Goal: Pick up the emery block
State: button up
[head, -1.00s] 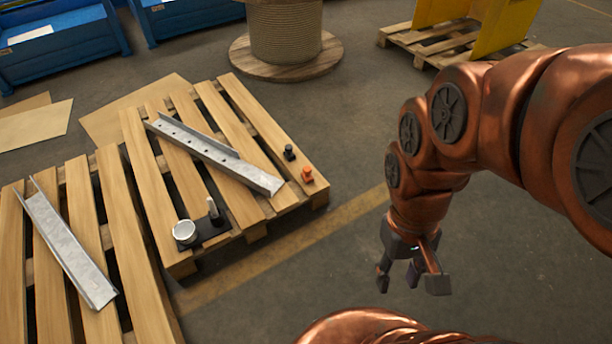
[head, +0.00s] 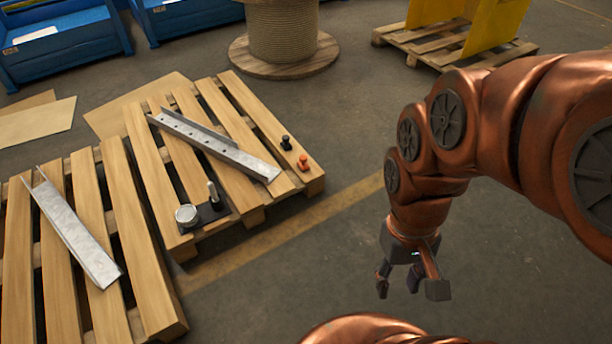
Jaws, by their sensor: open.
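Nothing in view can be told for certain as the emery block. Two small things stand at the right end of the nearer-right pallet (head: 240,95): a black one (head: 286,142) and an orange one (head: 303,162), both too small to make out well. A dark plate (head: 206,217) at the pallet's front edge bears a silver round piece (head: 187,214) and an upright pin (head: 213,193). My gripper (head: 411,287) hangs open and empty over the floor, to the right of the pallets and apart from them.
A perforated metal channel (head: 215,146) lies across the right pallet, another channel (head: 75,232) on the left pallet (head: 130,235). Behind are cardboard sheets (head: 38,121), a cable spool (head: 283,56), blue bins (head: 60,42) and a pallet with yellow panels (head: 450,45). The floor between pallets and gripper is clear.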

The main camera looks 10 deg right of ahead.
aim_at(302, 164)
jog(key=k, duration=0.95)
jog(key=z, duration=0.3)
jog(key=i, duration=2.1)
jog(key=u, duration=1.45)
jog(key=i, duration=0.4)
jog(key=u, duration=0.3)
